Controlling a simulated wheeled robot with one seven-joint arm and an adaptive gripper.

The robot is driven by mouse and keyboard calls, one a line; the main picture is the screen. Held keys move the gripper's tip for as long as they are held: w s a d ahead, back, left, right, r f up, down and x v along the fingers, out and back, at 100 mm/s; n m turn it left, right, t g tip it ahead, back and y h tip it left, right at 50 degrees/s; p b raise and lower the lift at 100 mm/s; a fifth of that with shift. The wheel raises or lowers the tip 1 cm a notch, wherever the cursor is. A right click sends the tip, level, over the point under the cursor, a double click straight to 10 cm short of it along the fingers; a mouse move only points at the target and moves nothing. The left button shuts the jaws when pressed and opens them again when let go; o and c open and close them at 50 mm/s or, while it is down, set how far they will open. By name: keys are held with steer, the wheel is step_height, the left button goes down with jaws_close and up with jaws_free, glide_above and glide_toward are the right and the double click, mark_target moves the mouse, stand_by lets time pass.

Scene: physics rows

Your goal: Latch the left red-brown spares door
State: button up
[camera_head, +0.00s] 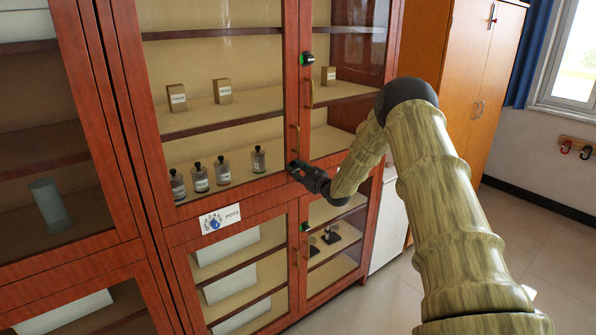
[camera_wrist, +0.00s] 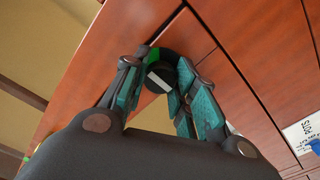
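The red-brown cabinet's upper left glass door (camera_head: 220,100) stands at the centre of the head view and looks roughly flush with its frame. My gripper (camera_head: 294,167) is at this door's lower right corner, by the seam with the right door. In the wrist view, a round black latch knob (camera_wrist: 163,76) with a white bar and a green patch sits between the parted fingertips of my gripper (camera_wrist: 160,80). Whether either finger touches the knob is unclear. In the head view, my gripper hides this knob.
A sign (camera_head: 220,218) below the door seems to read "POTS". Bottles (camera_head: 200,177) and small boxes (camera_head: 176,97) stand behind the glass. An orange cupboard (camera_head: 465,60) stands right; floor (camera_head: 540,232) is clear there.

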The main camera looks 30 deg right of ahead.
steer(key=shift+c, duration=1.2)
steer(key=m+b, duration=0.3)
steer(key=shift+f+m, duration=0.15)
steer(key=shift+m, duration=0.25)
steer(key=m+b, duration=0.2)
steer(key=m, duration=0.2)
steer(key=shift+d+m, duration=0.15)
steer(key=shift+m, duration=0.15)
steer(key=m+b, duration=0.2)
steer(key=m, duration=0.3)
steer(key=shift+r+m+b, duration=0.2)
steer(key=shift+m+b, duration=0.7)
steer(key=shift+m, duration=1.4)
steer(key=shift+d, duration=0.1)
